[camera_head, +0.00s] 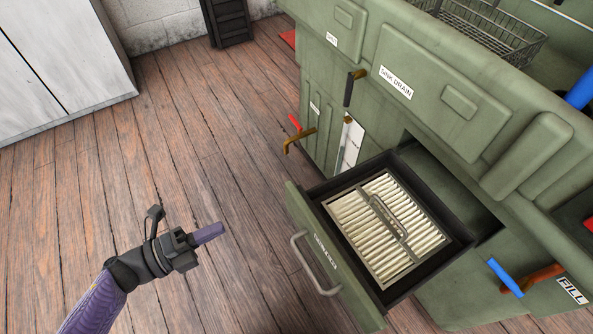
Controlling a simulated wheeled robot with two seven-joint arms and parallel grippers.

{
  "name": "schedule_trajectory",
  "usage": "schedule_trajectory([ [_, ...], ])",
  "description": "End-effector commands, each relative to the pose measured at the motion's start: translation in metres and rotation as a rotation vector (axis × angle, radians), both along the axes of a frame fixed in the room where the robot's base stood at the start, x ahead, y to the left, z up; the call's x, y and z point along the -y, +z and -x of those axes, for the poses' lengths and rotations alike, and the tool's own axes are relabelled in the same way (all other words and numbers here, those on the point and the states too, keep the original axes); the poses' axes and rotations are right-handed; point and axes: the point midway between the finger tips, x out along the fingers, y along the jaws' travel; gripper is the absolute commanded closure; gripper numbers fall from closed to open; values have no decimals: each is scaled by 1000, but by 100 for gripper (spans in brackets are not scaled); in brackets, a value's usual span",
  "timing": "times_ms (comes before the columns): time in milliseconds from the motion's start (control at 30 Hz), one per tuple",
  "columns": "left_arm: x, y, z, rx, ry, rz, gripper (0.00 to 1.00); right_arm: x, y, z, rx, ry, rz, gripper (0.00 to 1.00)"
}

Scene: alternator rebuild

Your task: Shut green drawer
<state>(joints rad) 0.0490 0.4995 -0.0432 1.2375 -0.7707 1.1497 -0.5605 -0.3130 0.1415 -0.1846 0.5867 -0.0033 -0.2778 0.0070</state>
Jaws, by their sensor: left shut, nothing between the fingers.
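The green drawer (313,245) is pulled open from the green cabinet at the lower centre. Its front faces left and carries a metal handle (312,268) and a small label. A pleated filter (354,220) in a metal frame with a handle lies inside it. My left gripper (216,230) is shut and empty, over the floor to the left of the drawer front and apart from the handle. My right gripper is not in view.
The green cabinet (450,110) has levers on its left side and a blue-handled lever (505,278) right of the drawer. A wire basket (480,25) sits on top. A white cabinet (60,60) stands at upper left. The wooden floor (190,130) between is clear.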

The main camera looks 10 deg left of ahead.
Motion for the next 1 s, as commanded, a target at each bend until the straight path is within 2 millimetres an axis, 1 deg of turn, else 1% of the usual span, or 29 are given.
schedule_trajectory([
  [133, 20, -2, -14, -1, 2, 4, 100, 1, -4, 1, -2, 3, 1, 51],
  [400, 69, -4, -49, -5, 3, 6, 100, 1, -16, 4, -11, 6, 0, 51],
  [600, 97, -4, -70, -7, 5, 6, 100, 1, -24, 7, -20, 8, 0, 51],
  [700, 105, -3, -76, -8, 6, 6, 100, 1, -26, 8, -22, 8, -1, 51],
  [800, 109, -2, -79, -7, 5, 5, 100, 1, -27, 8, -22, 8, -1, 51],
  [1000, 110, -1, -79, -7, 6, 5, 100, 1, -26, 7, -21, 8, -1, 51],
])
